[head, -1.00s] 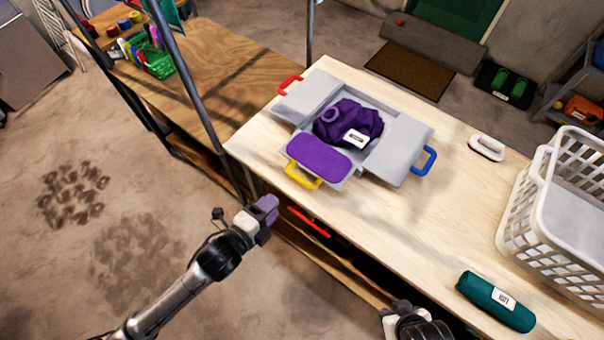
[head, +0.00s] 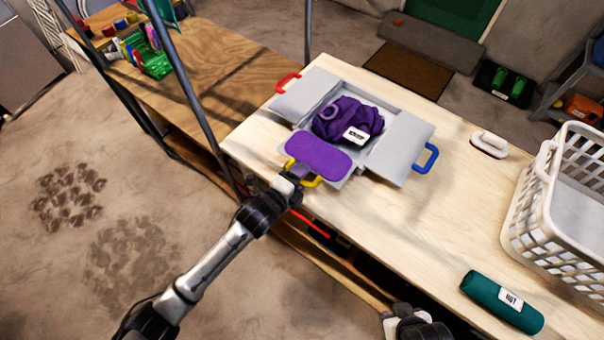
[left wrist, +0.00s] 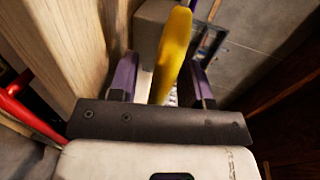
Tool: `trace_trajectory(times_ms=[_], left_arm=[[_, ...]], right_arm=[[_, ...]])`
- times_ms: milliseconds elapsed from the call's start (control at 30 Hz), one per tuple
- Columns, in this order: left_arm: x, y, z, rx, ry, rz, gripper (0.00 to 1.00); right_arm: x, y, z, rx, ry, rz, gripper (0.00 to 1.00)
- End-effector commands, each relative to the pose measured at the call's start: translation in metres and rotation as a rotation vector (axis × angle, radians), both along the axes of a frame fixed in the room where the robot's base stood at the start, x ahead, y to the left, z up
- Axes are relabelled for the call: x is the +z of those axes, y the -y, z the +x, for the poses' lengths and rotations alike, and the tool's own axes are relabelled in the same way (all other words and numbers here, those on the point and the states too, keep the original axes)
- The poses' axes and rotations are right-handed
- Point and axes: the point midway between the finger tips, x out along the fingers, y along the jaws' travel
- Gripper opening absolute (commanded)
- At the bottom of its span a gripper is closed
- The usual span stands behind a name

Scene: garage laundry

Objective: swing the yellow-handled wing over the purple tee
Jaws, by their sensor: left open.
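The purple tee (head: 345,118) lies bunched in the middle of a grey folding board on the table. The wing with the purple pad (head: 318,156) lies open toward the near side, and its yellow handle (head: 318,182) sticks out at the table's front edge. My left gripper (head: 298,172) is at this handle. In the left wrist view the yellow handle (left wrist: 172,55) stands between the two purple fingers, which are open around it. My right gripper (head: 405,318) is at the bottom edge, with its fingers not clearly visible.
The red-handled wing (head: 302,92) and blue-handled wing (head: 400,150) lie open. A teal roll (head: 502,302), a white basket (head: 540,215) and a white iron-like object (head: 489,144) are to the right. The table between is clear.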

Motion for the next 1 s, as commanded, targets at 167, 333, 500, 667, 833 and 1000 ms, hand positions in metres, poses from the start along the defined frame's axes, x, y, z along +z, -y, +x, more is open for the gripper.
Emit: trace_trajectory(times_ms=[167,333,500,667,833,1000], left_arm=[[-0.0015,0.0056,0.0067,-0.001,-0.001,-0.002,0.44],[-0.0016,0.0064,0.0078,-0.001,-0.001,-0.001,0.44],[-0.0015,0.0064,0.0077,0.0,-0.001,-0.001,0.43],[-0.0015,0.0062,0.0077,0.0,-0.001,-0.001,0.28],[-0.0018,0.0061,0.0076,0.0,-0.001,-0.001,0.12],[-0.0025,0.006,0.0075,0.0,-0.002,0.0,0.0]], right_arm=[[-0.0019,-0.001,0.0003,-0.002,0.001,0.003,0.29],[-0.0018,-0.0021,0.0005,-0.004,0.001,0.007,0.29],[-0.0016,-0.0028,0.0007,-0.005,0.002,0.01,0.29],[-0.0016,-0.0028,0.0007,-0.005,0.002,0.01,0.29],[-0.0015,-0.0026,0.0007,-0.005,0.002,0.008,0.29],[-0.0016,-0.0014,0.0007,-0.003,0.002,0.005,0.29]])
